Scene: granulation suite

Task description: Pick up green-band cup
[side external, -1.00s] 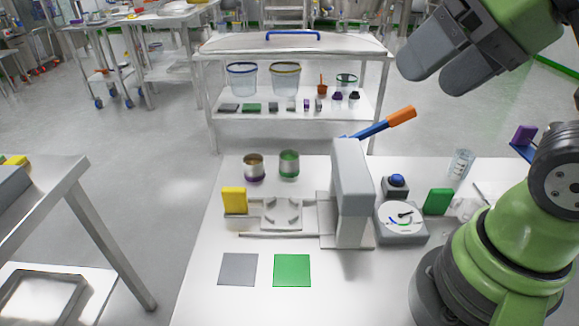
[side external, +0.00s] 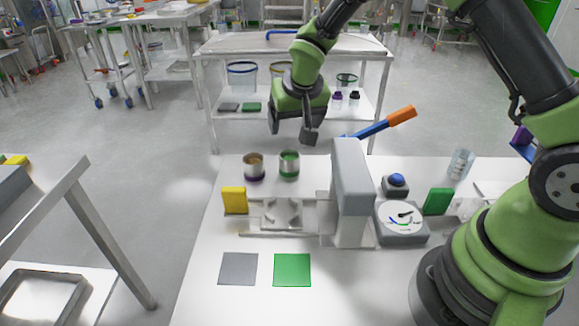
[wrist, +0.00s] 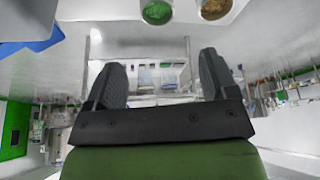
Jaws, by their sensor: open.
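The green-band cup (side external: 289,165) stands upright at the back of the white table in the side view. In the wrist view the cup with green inside (wrist: 157,12) shows at the top edge, partly cut off. My gripper (side external: 291,130) is open and empty, above and behind the cup in the side view, apart from it. Its two dark fingers (wrist: 162,78) are spread wide in the wrist view.
A purple-band cup (side external: 254,168) stands close to the left of the green-band cup. In front are a yellow block (side external: 234,201), a grey press-like fixture (side external: 352,190) with an orange-ended lever (side external: 401,116), and grey (side external: 238,269) and green (side external: 292,270) squares.

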